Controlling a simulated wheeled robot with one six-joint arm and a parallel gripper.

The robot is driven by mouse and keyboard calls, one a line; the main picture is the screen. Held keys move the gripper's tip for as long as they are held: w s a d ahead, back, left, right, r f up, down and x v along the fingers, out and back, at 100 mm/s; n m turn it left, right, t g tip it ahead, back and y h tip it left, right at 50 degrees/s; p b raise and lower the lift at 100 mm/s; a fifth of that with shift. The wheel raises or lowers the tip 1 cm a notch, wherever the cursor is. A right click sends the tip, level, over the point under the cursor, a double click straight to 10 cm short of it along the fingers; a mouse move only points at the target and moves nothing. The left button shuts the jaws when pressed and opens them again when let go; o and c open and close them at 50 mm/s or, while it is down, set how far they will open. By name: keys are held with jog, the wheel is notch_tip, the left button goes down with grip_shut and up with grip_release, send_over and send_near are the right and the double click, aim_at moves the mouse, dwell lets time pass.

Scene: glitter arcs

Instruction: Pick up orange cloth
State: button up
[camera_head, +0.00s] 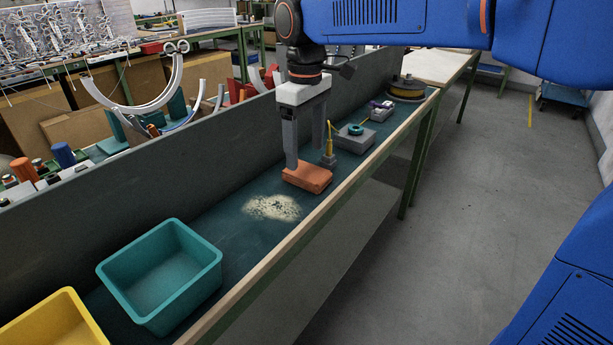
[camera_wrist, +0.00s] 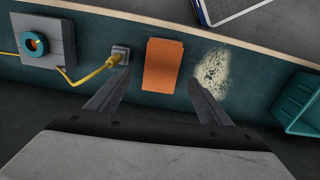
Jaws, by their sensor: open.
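The orange cloth (camera_head: 307,178) is a folded, block-like piece lying on the dark green bench top, beside a pale speckled patch. My gripper (camera_head: 308,158) is open, pointing down just above and around the cloth in the head view; whether its fingers touch it I cannot tell. In the wrist view the cloth (camera_wrist: 162,65) lies beyond the two spread fingers (camera_wrist: 155,92), roughly centred between them. Nothing is between the fingers there.
A pale speckled patch (camera_head: 272,207) lies in front of the cloth. A teal bin (camera_head: 165,275) and yellow bin (camera_head: 55,325) stand nearer. A yellow-cabled connector (camera_head: 329,160) and grey block with teal ring (camera_head: 355,142) stand behind. A grey panel (camera_head: 200,150) runs along the left; a wooden edge along the right.

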aim_at(306, 171)
jog(key=shift+s+d+f, duration=0.1)
jog(key=shift+s+f, duration=0.05)
jog(key=shift+f, duration=1.2)
jog(key=shift+s+f, duration=0.1)
jog(key=shift+f, duration=1.25)
jog(key=c, duration=1.1)
